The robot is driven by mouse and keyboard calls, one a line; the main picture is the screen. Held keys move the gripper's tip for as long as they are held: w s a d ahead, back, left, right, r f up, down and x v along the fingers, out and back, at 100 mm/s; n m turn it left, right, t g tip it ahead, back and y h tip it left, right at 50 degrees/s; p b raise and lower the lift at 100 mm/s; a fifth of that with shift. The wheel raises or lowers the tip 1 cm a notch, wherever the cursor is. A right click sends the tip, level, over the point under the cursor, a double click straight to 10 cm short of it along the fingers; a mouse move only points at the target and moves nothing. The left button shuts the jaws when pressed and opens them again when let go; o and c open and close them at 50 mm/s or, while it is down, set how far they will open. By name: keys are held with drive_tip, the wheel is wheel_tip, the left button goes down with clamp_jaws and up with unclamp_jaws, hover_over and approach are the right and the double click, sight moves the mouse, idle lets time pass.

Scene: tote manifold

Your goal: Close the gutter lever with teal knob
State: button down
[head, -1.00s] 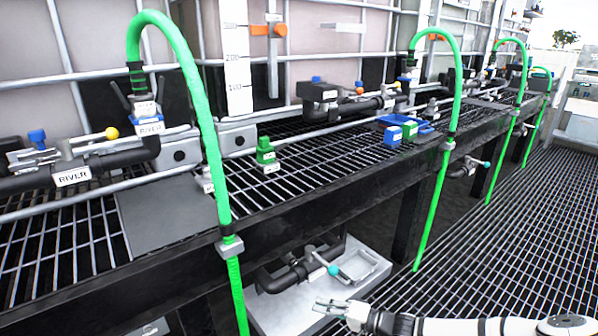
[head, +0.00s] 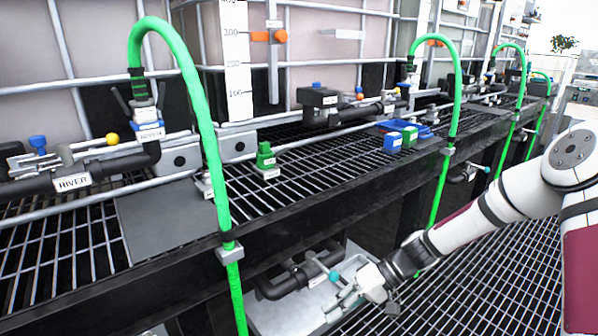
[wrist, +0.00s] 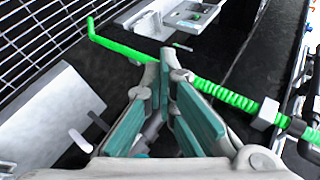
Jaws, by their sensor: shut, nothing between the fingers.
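A lever with a teal knob (head: 334,277) sits on a dark pipe (head: 290,283) below the shelf, above a pale tray. My gripper (head: 336,304) is shut and empty, just below and right of this knob. I cannot tell whether they touch. In the wrist view its teal-padded fingers (wrist: 170,72) meet at the tips, with no knob clearly visible between them. Another teal-knobbed lever (head: 487,168) shows under the shelf farther right.
A green hose (head: 221,190) hangs left of the lever, and another (head: 441,185) hangs behind my arm. The black shelf edge (head: 330,197) runs above the lever. Yellow-knobbed (head: 112,138) and blue-handled valves stand on the shelf. Grated floor (head: 480,285) is open at right.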

drive_tip(key=s+d+r+h, duration=0.3)
drive_tip(key=s+r+h, duration=0.1)
drive_tip(key=s+r, duration=0.5)
drive_tip(key=s+d+r+h, duration=0.35)
drive_tip(key=s+r, duration=0.35)
drive_tip(key=r, duration=0.4)
drive_tip(key=s+d+r+m+t+h, duration=0.1)
drive_tip(key=s+d+r+m, duration=0.15)
drive_tip(key=s, duration=0.65)
drive_tip(key=s+d+r+m+t+h, duration=0.15)
drive_tip(key=s+r, duration=0.25)
drive_tip(key=s, duration=0.4)
wheel_tip(320, 180, up, 29)
drive_tip(key=t+p, duration=0.3)
drive_tip(key=p, duration=2.4)
drive_tip(key=shift+s+d+t+p, duration=0.15)
drive_tip(key=shift+d+t+p, duration=0.15)
drive_tip(key=shift+t+p, duration=0.05)
